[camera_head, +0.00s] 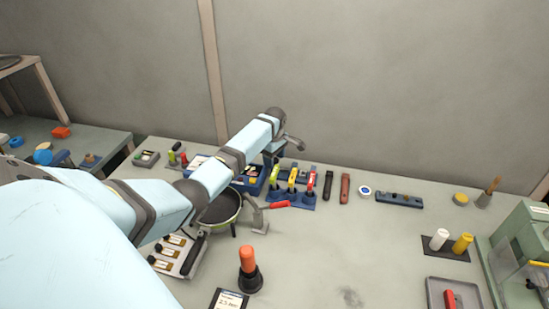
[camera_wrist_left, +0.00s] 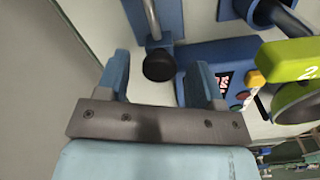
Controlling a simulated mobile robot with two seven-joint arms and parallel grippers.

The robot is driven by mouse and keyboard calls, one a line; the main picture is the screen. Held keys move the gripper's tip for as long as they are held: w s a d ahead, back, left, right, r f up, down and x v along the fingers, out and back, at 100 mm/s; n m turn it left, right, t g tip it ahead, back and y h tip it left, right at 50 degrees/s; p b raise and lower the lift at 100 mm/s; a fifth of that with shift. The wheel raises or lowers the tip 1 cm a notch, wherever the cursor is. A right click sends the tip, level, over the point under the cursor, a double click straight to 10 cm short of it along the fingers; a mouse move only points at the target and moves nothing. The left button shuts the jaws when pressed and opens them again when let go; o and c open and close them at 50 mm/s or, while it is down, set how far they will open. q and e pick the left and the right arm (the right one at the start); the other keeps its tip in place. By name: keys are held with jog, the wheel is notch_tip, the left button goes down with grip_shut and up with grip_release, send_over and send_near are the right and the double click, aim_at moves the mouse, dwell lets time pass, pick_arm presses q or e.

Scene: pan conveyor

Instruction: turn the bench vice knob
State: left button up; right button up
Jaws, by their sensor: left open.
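The bench vice knob (camera_wrist_left: 159,65) is a black round end on a metal bar, in the left wrist view. The blue vice body (camera_wrist_left: 170,20) shows behind it. My left gripper (camera_wrist_left: 160,72) is open, with one finger on each side of the knob in the picture. I cannot tell whether a finger touches it. In the head view my left gripper (camera_head: 295,143) is at the far end of my arm, over the back of the bench. Blue parts (camera_head: 271,158), perhaps the vice, show under it; the knob cannot be made out there. My right gripper is not in view.
Near the arm are a rack of coloured-handled tools (camera_head: 292,190), a pan (camera_head: 220,210) and a red-handled tool (camera_head: 262,212). The bench's front middle (camera_head: 340,250) is mostly clear.

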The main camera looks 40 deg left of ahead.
pick_arm(q)
jog(key=c, duration=0.9)
